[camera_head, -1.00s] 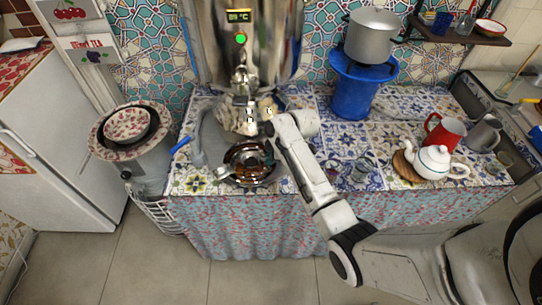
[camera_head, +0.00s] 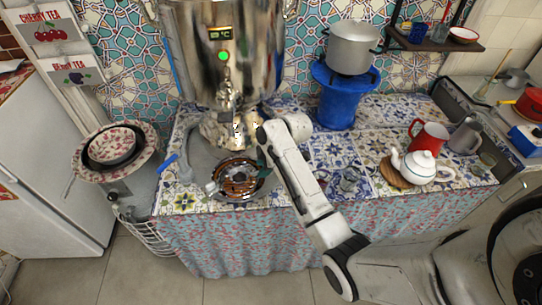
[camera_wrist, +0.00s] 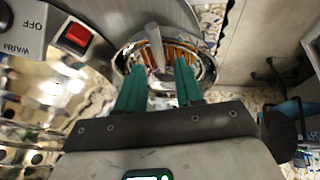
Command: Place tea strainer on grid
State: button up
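A round shiny metal dish with brown slats inside (camera_head: 239,177) stands on the tiled counter below the samovar. It also shows in the wrist view (camera_wrist: 205,69), ahead of my fingers. The slats look like the grid. A pale grey bar (camera_wrist: 153,45) stands out between my fingertips in the wrist view; it may be the strainer's handle, but I cannot tell. The strainer is not clearly seen apart from the dish. My gripper (camera_wrist: 158,72) has green fingers apart, with space on both sides of the bar. In the head view my gripper (camera_head: 262,163) is at the dish's right edge.
The large metal samovar (camera_head: 222,50) rises close behind. A red switch (camera_wrist: 75,37) is at upper left in the wrist view. A white teapot (camera_head: 420,167), red mug (camera_head: 428,138) and blue stand (camera_head: 338,95) are to the right. Small glasses (camera_head: 350,180) stand near the arm.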

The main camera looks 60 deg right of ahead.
jog(key=a+v, duration=0.1)
jog(key=v, duration=0.7)
jog(key=s+a+f+m+g, duration=0.1)
jog(key=s+a+f+m, duration=0.2)
jog(key=a, duration=0.4)
jog(key=s+a+f+m+g, duration=0.1)
jog(key=s+a+f, duration=0.2)
jog(key=s+a, duration=0.35)
jog(key=s+a+m+g+h, duration=0.1)
jog(key=s+a+m, duration=0.3)
jog(key=s, duration=0.7)
jog(key=shift+a+f+m+g, duration=0.4)
jog(key=shift+a+f, duration=0.1)
jog(key=shift+a, duration=0.15)
